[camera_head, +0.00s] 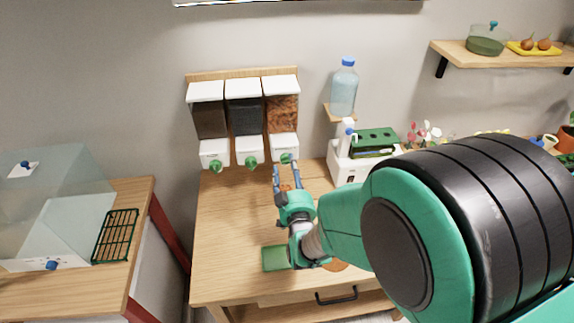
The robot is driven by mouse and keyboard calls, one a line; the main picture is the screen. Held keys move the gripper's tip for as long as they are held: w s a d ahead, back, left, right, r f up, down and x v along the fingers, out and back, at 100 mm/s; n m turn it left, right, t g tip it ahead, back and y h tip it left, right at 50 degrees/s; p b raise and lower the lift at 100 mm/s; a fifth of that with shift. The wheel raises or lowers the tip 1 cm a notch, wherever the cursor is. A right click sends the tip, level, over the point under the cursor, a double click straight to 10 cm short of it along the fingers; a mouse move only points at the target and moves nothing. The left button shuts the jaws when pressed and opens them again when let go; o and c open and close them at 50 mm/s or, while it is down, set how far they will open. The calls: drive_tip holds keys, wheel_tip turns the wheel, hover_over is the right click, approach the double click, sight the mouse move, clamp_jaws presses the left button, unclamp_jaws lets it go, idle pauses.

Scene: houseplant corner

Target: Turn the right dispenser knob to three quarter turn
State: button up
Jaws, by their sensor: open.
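Three dispensers hang side by side on the wall, with white lids, see-through bodies and green knobs. The right dispenser (282,114) holds brown-orange contents. Its green knob (286,158) shows at the front of its white base, just beyond my gripper. My gripper (287,168) is open, its fingers pointing up toward that knob. I cannot tell whether a fingertip touches the knob, and the knob's exact angle is too small to read. The middle knob (251,162) and left knob (215,166) are to the left, clear of my gripper.
The wooden table (225,215) below is mostly bare, with a green block (275,258) near its front. A bottle (343,88) stands on a small shelf right of the dispensers. A white box with a green top (375,142) is at right. My arm covers the lower right.

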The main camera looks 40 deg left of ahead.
sight(286, 160)
drive_tip(key=shift+x, duration=1.45)
drive_tip(key=c, duration=1.1)
